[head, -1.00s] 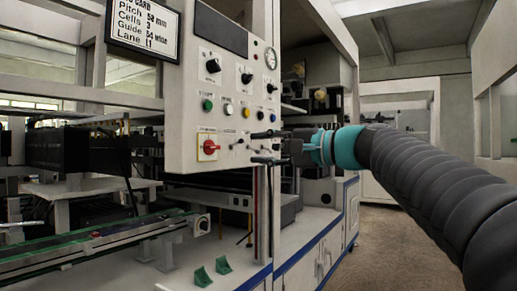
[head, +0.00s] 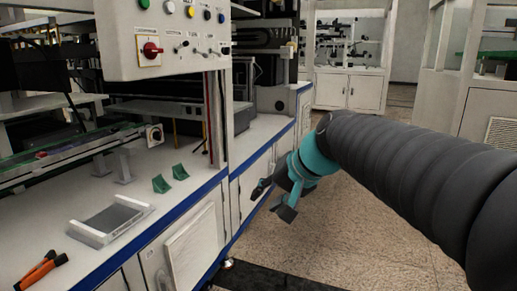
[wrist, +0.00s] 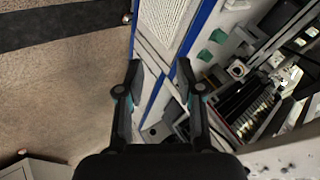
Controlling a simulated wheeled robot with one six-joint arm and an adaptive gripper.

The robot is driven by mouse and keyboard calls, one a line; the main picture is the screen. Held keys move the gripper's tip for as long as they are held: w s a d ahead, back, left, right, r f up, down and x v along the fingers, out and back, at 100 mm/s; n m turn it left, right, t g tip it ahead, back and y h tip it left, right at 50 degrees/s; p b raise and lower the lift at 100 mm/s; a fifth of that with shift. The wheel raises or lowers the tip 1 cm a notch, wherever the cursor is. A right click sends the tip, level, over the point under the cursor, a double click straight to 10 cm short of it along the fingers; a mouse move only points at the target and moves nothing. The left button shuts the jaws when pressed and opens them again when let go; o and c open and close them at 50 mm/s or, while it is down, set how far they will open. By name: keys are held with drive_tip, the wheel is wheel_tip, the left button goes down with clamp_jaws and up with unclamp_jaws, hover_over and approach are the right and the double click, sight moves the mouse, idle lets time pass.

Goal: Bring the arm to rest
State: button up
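My gripper (head: 272,200) hangs at the end of my dark sleeved arm, beside the white cabinet front and over the aisle floor. In the wrist view its two fingers (wrist: 160,72) are spread apart with nothing between them. It looks clear of the bench, though the exact gap to the cabinet cannot be told.
The control panel (head: 172,32) with its red switch overhangs the bench (head: 190,142) at left. Green brackets (head: 170,178), a grey tray (head: 110,217) and orange-handled tools (head: 40,268) lie on the bench. Open speckled floor (head: 375,225) lies to the right.

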drive_tip(key=s+d+f+n+h+p, duration=0.1)
drive_tip(key=s+d+f+h+p, duration=0.2)
drive_tip(key=s+d, duration=0.4)
drive_tip(key=s+d+f+n+h+p, duration=0.1)
drive_tip(key=s+d, duration=0.5)
drive_tip(key=s, duration=0.7)
drive_tip(key=shift+d+f+h+p, duration=0.35)
drive_tip(key=shift+f+h+p, duration=0.6)
drive_tip(key=shift+f, duration=0.75)
